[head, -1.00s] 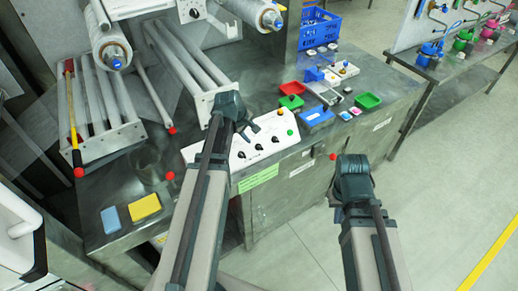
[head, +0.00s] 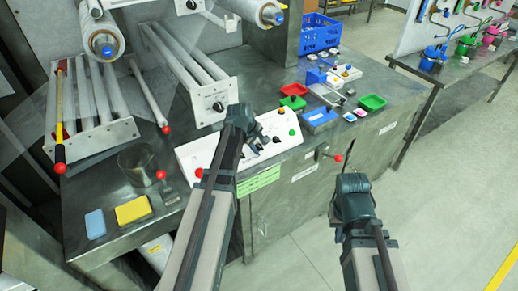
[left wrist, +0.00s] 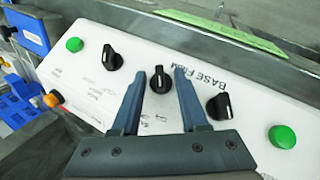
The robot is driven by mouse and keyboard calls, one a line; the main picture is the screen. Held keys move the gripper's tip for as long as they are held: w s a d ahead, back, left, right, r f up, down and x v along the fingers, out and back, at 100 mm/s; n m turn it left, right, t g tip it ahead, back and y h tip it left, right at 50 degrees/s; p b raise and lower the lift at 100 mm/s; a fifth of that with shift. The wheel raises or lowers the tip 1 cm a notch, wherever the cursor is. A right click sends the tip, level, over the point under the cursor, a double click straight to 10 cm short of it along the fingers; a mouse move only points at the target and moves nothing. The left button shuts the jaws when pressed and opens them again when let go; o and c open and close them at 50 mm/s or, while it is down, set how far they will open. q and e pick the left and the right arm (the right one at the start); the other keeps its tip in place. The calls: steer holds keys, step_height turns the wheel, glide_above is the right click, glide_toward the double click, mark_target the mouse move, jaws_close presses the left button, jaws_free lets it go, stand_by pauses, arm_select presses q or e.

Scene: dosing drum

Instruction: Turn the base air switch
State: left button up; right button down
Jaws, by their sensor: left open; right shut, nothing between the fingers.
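The white control panel (head: 190,158) sits on the bench's front edge, with black knobs and green buttons. In the left wrist view three black knobs show: one at the left (left wrist: 111,57), a middle one (left wrist: 160,79) and one at the right (left wrist: 219,106). Printing that looks like "BASE Flow" (left wrist: 207,77) lies between the middle and right knobs. I cannot read an "air" label. My left gripper (head: 258,138) is open over the panel; its fingertips (left wrist: 168,76) appear on either side of the middle knob, contact unclear. My right gripper (head: 352,182) is shut and empty, off the bench's front.
A red-tipped lever (head: 337,158) sticks out of the bench front near my right gripper. Green (left wrist: 282,136) and orange (left wrist: 53,99) buttons flank the knobs. Rollers stand behind the panel. Blue and yellow pads (head: 132,210) lie at the left; trays (head: 372,102) lie at the right.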

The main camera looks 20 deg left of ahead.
arm_select(q)
jaws_close()
